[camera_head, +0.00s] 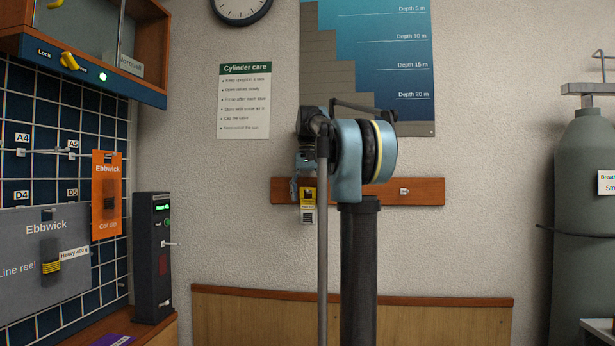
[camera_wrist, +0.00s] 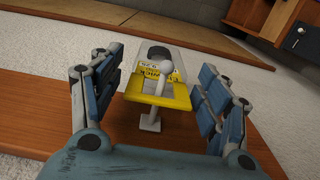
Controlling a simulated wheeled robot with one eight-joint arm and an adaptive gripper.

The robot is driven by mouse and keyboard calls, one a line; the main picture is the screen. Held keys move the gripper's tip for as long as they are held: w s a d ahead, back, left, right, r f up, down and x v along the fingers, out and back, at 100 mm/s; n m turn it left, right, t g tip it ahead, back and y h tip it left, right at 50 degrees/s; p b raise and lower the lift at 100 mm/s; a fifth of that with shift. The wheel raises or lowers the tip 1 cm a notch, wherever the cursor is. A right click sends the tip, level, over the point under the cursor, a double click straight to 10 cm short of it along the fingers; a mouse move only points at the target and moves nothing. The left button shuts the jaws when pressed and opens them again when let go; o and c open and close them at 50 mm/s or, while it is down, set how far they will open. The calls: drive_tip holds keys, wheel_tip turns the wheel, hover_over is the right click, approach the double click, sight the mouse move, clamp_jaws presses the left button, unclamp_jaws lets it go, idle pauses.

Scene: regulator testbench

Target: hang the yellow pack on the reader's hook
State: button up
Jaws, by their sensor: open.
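The yellow pack (camera_wrist: 182,97) hangs on a pale peg with a round knob, on a wooden rail, in the wrist view. In the head view the yellow pack (camera_head: 308,194) shows just below my gripper (camera_head: 304,178), partly covered by it. My gripper (camera_wrist: 160,72) is open, with one blue-grey finger on each side of the pack. I cannot tell whether either finger touches it. The reader appears to be the dark upright box (camera_head: 151,270) with a green display, at left. A short pale hook (camera_head: 171,243) sticks out of its side.
The wooden rail (camera_head: 425,190) runs along the wall and has another peg (camera_head: 404,191). A blue grid board at left holds an orange pack (camera_head: 106,180) and a grey pack (camera_head: 35,270). A grey cylinder (camera_head: 582,200) stands at right. The space between reader and rail looks clear.

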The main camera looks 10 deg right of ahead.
wheel_tip(320, 180, up, 16)
drive_tip(key=shift+d+r, duration=0.2)
drive_tip(key=shift+r, duration=0.05)
idle(0.5)
drive_tip(key=shift+w, duration=0.1)
